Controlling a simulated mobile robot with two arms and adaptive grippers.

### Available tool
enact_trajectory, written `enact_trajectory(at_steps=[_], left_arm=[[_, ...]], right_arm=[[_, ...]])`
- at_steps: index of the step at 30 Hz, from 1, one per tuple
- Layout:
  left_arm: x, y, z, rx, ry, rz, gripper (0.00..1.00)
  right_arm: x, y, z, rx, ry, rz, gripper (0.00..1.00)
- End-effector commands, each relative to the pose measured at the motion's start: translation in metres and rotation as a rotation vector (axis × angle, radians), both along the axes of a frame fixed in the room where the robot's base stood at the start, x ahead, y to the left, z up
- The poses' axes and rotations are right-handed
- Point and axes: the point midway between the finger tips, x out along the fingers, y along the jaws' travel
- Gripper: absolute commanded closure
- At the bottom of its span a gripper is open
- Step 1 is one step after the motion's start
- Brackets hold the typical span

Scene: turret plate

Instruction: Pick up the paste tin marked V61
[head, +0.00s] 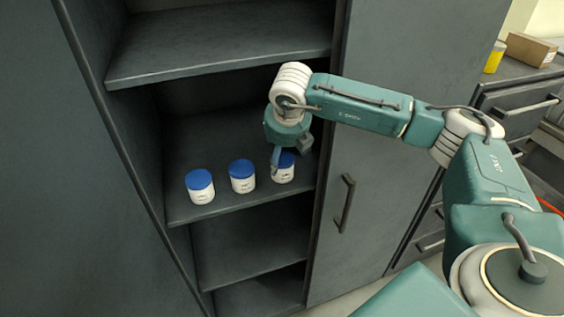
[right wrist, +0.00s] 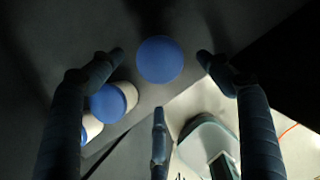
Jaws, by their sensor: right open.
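Three white tins with blue lids stand upright in a row on a shelf of the dark cabinet: a left tin (head: 200,187), a middle tin (head: 242,176) and a right tin (head: 284,174). Their labels are too small to read, so I cannot tell which is V61. My right gripper (head: 287,152) is open, pointing down at the right tin and partly covering its lid. In the right wrist view, the right tin's lid (right wrist: 160,60) lies between the spread fingertips, with gaps on both sides. The other two tins show at the left, partly behind a finger. My left gripper is out of view.
The tins' shelf (head: 215,207) has a front edge near them, and an upper shelf (head: 220,58) hangs above. A closed cabinet door with a handle (head: 345,204) is at right. A yellow container (head: 494,58) and cardboard box (head: 530,49) stand on a counter.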

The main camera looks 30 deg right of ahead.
Motion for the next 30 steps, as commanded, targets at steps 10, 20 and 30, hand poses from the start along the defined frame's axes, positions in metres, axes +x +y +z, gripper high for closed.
enact_trajectory(at_steps=[10, 20, 30], left_arm=[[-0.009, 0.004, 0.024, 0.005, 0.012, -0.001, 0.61], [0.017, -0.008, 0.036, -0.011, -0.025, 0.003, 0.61], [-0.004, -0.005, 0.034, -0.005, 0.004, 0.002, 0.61]], right_arm=[[0.011, -0.008, -0.028, -0.001, 0.004, 0.000, 0.23], [0.022, -0.014, -0.061, 0.000, 0.000, 0.001, 0.23], [0.022, -0.014, -0.061, 0.000, -0.001, 0.001, 0.59]])
